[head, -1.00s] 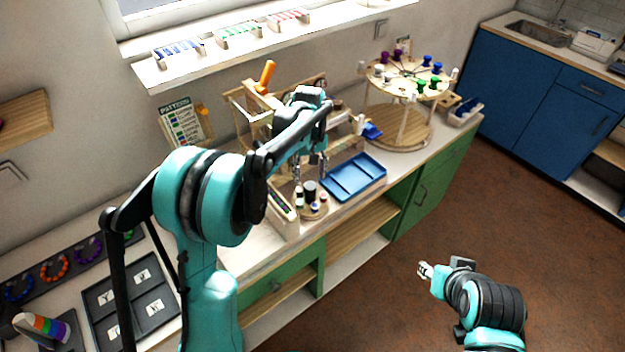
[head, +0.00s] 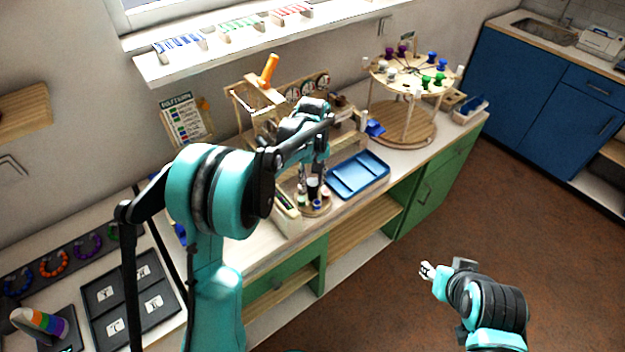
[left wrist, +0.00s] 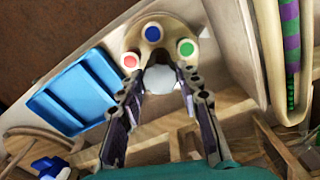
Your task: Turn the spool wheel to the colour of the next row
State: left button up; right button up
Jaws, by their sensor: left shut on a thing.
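A small round wooden wheel (head: 324,210) carries small coloured caps and a dark upright knob; I take it for the spool wheel. In the left wrist view the wooden wheel (left wrist: 139,36) shows a red cap (left wrist: 130,61), a blue cap (left wrist: 152,32) and a green cap (left wrist: 186,48). My left gripper (head: 313,184) reaches down over it, its fingers (left wrist: 160,80) shut on the pale-topped centre knob (left wrist: 159,79). My right gripper (head: 427,271) is over the floor, away from the bench; its fingers are too small to judge. The pattern card (head: 188,120) leans at the back.
A blue tray (head: 372,164) lies right of the wheel. A wooden frame with an orange handle (head: 268,69) stands behind. A larger round rack (head: 411,70) with coloured spools stands further right. A long wooden holder (head: 290,222) sits close to the wheel.

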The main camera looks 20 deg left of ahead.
pick_arm(q)
jog(key=shift+m, duration=0.4)
jog(key=m, duration=0.2)
jog(key=shift+m+p, duration=0.3)
jog(key=shift+p, duration=0.1)
jog(key=m, duration=0.3)
jog(key=shift+m+p, duration=0.3)
jog(key=m, duration=0.3)
jog(key=shift+m, duration=0.3)
jog(key=shift+m+p, duration=0.35)
jog(key=shift+m, duration=1.45)
jog(key=o, duration=1.2)
jog(key=shift+c, duration=0.2)
